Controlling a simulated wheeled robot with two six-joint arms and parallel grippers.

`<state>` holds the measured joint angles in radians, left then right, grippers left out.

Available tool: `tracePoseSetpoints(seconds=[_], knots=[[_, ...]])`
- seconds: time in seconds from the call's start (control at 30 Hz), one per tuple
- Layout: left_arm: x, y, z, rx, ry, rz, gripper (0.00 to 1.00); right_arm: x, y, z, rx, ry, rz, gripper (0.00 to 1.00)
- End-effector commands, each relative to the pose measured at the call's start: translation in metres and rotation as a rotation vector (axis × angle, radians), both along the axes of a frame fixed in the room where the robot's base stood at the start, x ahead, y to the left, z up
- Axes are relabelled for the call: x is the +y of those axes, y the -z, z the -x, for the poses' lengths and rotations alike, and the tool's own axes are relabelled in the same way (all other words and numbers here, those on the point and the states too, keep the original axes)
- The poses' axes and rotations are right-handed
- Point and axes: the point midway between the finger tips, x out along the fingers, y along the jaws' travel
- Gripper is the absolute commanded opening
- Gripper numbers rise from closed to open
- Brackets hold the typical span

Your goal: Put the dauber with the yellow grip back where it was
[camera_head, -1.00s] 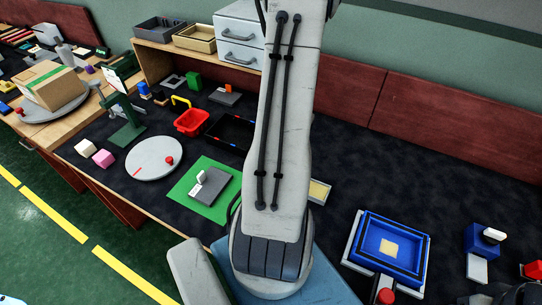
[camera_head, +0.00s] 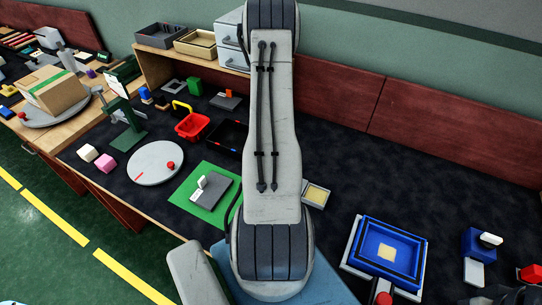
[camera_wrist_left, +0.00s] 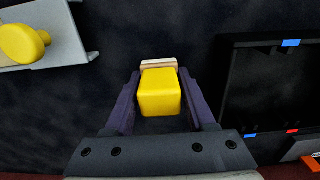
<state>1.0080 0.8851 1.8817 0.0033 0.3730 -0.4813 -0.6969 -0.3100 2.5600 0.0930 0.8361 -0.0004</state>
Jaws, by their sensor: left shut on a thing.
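In the left wrist view my left gripper (camera_wrist_left: 160,100) is shut on the dauber's yellow grip (camera_wrist_left: 159,92). A pale edge shows just beyond the grip; the rest of the dauber is hidden below it. Dark bench mat lies beneath, and I cannot tell whether the dauber touches it. In the head view my left arm hides this gripper and the dauber. A tray with a cream pad (camera_head: 317,195) shows at the arm's right side, partly hidden. My right gripper cannot be made out.
A black tray (camera_wrist_left: 230,100) lies right of the gripper in the wrist view. A grey plate (camera_wrist_left: 70,50) with a yellow knob (camera_wrist_left: 22,43) is at upper left. In the head view, a blue tray (camera_head: 365,258) stands at right; the mat behind it is clear.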

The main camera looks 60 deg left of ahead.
Motion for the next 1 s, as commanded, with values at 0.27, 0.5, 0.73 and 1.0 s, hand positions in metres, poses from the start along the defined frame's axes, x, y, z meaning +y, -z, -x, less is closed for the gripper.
tracePoseSetpoints(seconds=[0.27,0.5,0.73,1.0], knots=[[0.0,0.004,0.0,0.0,0.0,0.0,0.59,0.0,0.003,0.0,0.0,0.0,0.0,0.72],[0.0,0.003,0.0,0.0,0.0,0.0,0.85,0.0,0.002,0.0,0.0,0.0,0.0,0.72],[0.0,-0.004,0.0,0.0,0.0,-0.001,0.85,0.0,-0.001,0.0,0.0,0.0,0.0,0.72],[0.001,-0.052,-0.001,-0.004,0.0,-0.006,0.85,0.0,0.005,0.0,0.0,0.0,0.0,0.72]])
